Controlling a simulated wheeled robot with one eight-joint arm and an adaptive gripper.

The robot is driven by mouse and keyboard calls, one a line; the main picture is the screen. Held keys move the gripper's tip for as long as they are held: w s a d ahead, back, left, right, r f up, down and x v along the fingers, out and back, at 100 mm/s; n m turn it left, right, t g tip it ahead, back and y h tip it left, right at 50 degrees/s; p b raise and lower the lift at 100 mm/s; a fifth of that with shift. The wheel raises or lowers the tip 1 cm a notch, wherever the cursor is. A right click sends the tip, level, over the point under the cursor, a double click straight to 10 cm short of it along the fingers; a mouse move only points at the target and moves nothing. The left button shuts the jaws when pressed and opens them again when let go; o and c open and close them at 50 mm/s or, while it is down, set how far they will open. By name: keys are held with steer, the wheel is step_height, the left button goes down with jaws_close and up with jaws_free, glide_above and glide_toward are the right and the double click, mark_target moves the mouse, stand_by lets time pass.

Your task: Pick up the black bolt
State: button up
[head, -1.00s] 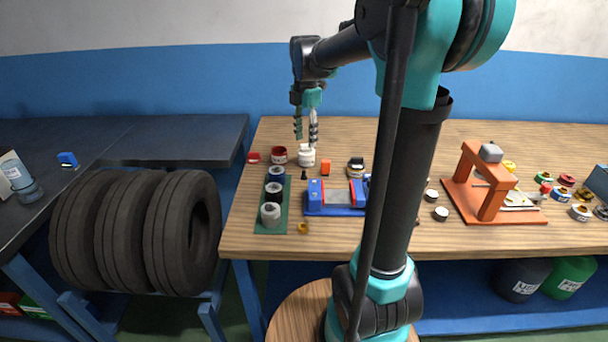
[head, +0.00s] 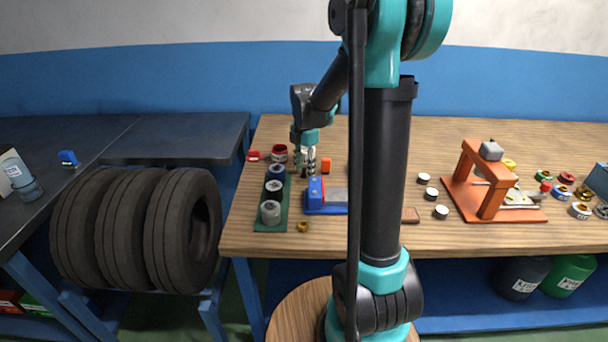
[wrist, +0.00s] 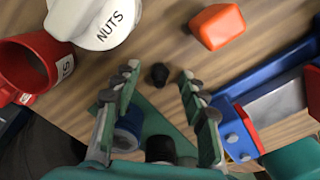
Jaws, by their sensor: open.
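The black bolt (wrist: 159,75) is a small dark piece standing on the wooden table in the wrist view. My gripper (wrist: 158,80) is open, with one fingertip on each side of the bolt in that picture. I cannot tell how far the fingertips are above the table, and no contact shows. In the head view my gripper (head: 304,168) points down by the left part of the table, and the bolt is hidden there behind the fingers.
A white NUTS container (wrist: 95,20), a red container (wrist: 30,65) and an orange block (wrist: 217,27) stand close by. A blue vise (head: 316,195) is to the right. A green mat (head: 271,222) with several round containers lies left.

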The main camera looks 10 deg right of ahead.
steer(key=shift+f, duration=0.25)
jaws_close()
steer(key=shift+r, duration=0.1)
step_height(320, 180, up, 20)
stand_by(0.9)
